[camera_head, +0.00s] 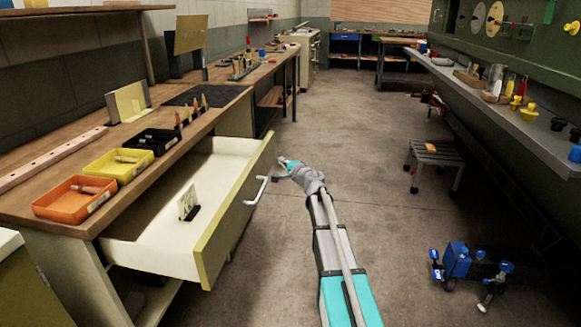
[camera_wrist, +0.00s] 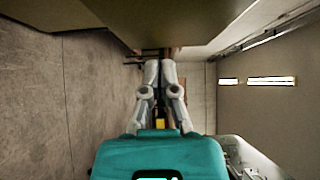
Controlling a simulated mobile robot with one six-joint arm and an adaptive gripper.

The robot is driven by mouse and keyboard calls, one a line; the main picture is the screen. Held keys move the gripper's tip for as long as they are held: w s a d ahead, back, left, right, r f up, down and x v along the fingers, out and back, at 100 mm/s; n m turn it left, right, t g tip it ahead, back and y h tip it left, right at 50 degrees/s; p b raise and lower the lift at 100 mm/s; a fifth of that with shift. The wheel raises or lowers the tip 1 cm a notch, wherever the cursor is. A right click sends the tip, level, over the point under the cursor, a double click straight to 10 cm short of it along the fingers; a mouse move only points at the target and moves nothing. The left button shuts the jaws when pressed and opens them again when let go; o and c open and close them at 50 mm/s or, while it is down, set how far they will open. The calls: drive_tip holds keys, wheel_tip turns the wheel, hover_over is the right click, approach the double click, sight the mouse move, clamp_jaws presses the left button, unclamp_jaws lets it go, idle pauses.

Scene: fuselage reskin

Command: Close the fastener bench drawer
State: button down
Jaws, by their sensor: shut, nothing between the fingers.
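The bench drawer (camera_head: 165,254) is pulled well out from the wooden workbench (camera_head: 150,176) at the left. It has a pale inside, an olive front and a white bar handle (camera_head: 257,190). A small upright card (camera_head: 187,201) stands in it. My gripper (camera_head: 284,165) is just right of the drawer front, near its far end and beyond the handle. In the wrist view my gripper (camera_wrist: 160,65) has its fingers together with nothing between them. An olive panel, which looks like the drawer front (camera_wrist: 150,18), fills the top there. I cannot tell whether the fingers touch it.
Orange (camera_head: 75,207), yellow (camera_head: 108,176) and black bins stand on the bench. A small step stool (camera_head: 433,157) stands right of the aisle. A blue device (camera_head: 458,262) is at lower right. The floor (camera_head: 345,100) down the aisle is clear.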

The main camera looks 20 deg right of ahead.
sight(270, 157)
drive_tip(key=shift+w+a, duration=0.35)
drive_tip(key=shift+a, duration=0.35)
drive_tip(key=shift+w+a, duration=0.35)
drive_tip(key=shift+a, duration=0.35)
drive_tip(key=shift+w, duration=0.15)
